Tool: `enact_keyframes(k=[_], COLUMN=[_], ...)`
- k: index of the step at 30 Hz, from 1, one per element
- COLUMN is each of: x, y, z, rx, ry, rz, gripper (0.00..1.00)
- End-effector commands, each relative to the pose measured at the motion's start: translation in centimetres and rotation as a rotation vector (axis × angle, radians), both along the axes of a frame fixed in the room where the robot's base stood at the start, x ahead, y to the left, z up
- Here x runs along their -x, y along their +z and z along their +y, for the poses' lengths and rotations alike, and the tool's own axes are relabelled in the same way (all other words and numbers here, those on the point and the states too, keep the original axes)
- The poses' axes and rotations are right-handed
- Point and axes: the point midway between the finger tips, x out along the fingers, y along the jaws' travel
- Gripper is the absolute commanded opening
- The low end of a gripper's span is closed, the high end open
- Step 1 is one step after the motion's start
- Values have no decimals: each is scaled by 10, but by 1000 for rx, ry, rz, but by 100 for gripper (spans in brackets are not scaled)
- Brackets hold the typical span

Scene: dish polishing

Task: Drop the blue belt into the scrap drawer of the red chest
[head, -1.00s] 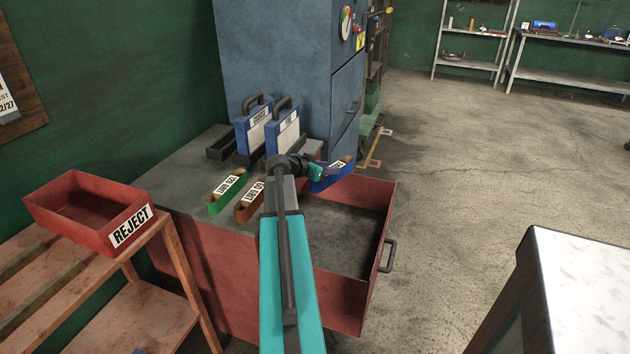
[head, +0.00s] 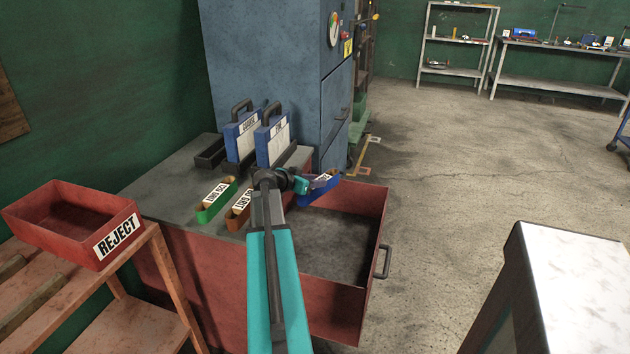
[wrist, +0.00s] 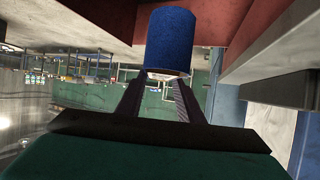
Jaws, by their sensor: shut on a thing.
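The blue belt (head: 320,191) is a folded loop with a white label. My gripper (head: 306,184) is shut on it near the back left of the open drawer (head: 340,245) of the red chest (head: 205,275). In the wrist view the blue belt (wrist: 171,42) is between the two fingertips of my gripper (wrist: 165,78). The drawer is pulled out to the right and its visible floor is bare. My arm hides part of the drawer's left side. I cannot tell how high the belt is above the drawer.
A green belt (head: 216,202) and a brown belt (head: 238,214) lie on the chest top, beside two blue cases labelled COARSE (head: 242,140) and FINE (head: 273,141). A red REJECT bin (head: 75,222) stands on the wooden bench at left. A white-topped table (head: 580,285) is at right.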

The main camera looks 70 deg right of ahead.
Motion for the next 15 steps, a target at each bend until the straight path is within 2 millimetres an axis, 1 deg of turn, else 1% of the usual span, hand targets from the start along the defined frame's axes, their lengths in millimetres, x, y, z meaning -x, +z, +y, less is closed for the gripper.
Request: enact_keyframes(k=[15], x=[1], y=[-43], z=[-1], rx=[-1], ry=[-1], rz=[2], gripper=[0])
